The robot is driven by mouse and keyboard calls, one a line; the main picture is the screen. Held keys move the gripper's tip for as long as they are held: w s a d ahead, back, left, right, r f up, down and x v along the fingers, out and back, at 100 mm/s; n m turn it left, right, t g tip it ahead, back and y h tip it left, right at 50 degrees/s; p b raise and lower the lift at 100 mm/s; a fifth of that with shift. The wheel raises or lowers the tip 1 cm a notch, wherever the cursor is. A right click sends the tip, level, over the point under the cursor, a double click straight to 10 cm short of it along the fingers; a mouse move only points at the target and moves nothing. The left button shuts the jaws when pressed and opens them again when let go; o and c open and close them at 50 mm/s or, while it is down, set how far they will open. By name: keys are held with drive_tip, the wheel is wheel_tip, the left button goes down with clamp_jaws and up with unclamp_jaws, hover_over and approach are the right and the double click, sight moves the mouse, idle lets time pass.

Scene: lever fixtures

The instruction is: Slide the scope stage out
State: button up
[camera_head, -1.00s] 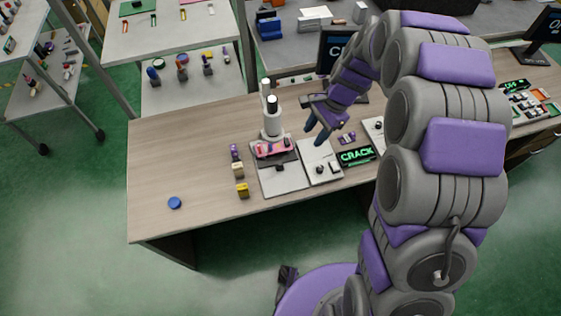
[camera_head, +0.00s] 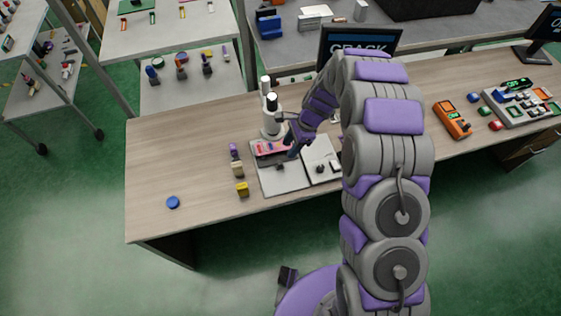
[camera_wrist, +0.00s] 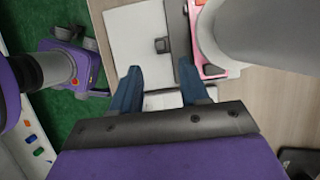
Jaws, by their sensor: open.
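My gripper (camera_head: 292,151) is beside the scope's foot. Its blue fingers (camera_wrist: 158,82) are apart and empty, short of the knob in the wrist view.
A second pale plate (camera_head: 323,158) with a dark knob lies right of the scope. Small purple and yellow blocks (camera_head: 242,189) stand to its left, and a blue disc (camera_head: 173,202) lies farther left. A monitor (camera_head: 358,43) stands behind. The desk's left part is mostly clear.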

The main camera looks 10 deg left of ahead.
sight(280, 162)
drive_tip(key=b+x, duration=0.1)
drive_tip(key=x, duration=0.8)
drive_tip(key=shift+f+b, duration=0.3)
clamp_jaws()
drive_tip(key=shift+r, duration=0.1)
